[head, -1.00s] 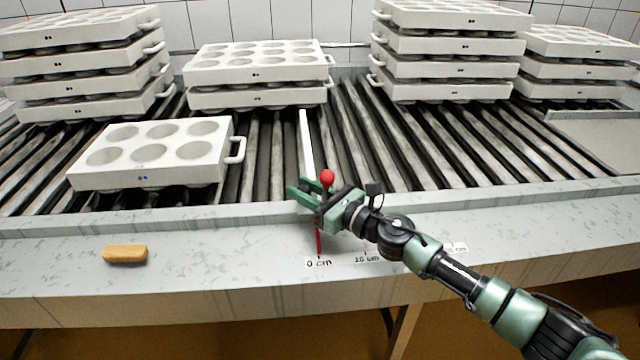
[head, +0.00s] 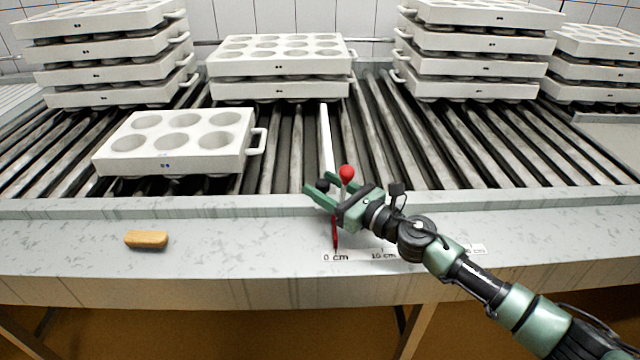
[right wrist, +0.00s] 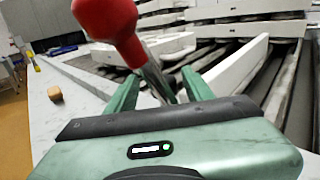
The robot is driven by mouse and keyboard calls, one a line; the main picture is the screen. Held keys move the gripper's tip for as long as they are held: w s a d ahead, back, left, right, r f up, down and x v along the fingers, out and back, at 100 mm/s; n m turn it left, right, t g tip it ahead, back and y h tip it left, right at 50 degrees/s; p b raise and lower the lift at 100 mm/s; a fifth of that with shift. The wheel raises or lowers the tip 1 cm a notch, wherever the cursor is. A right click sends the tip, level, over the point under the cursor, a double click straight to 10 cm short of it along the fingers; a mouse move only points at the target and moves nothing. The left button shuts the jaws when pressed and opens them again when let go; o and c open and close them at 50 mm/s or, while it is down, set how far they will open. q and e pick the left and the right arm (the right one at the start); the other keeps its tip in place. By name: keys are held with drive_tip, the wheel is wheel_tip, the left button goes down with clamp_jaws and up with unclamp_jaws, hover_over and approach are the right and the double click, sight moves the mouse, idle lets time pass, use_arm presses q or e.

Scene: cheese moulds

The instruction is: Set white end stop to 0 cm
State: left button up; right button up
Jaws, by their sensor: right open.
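The white end stop (head: 326,135) is a long white bar lying between the rollers. Its lever has a red ball knob (head: 346,172), which looms large in the right wrist view (right wrist: 104,28). A red pointer (head: 335,234) hangs over the front ledge and points at the "0 cm" label (head: 335,257). My right gripper (head: 318,187) is open at the lever, with the metal stem (right wrist: 155,78) between its green fingers in the right wrist view. I cannot tell whether a finger touches the stem. My left gripper is not in view.
A white mould (head: 175,142) lies on the rollers at left. Stacked moulds stand behind at left (head: 105,74), centre (head: 280,68) and right (head: 475,45). A yellow-brown block (head: 146,239) lies on the front ledge (head: 230,240). More scale labels, including "10 cm" (head: 383,255), sit right of the pointer.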

drive_tip(key=shift+v, duration=3.3)
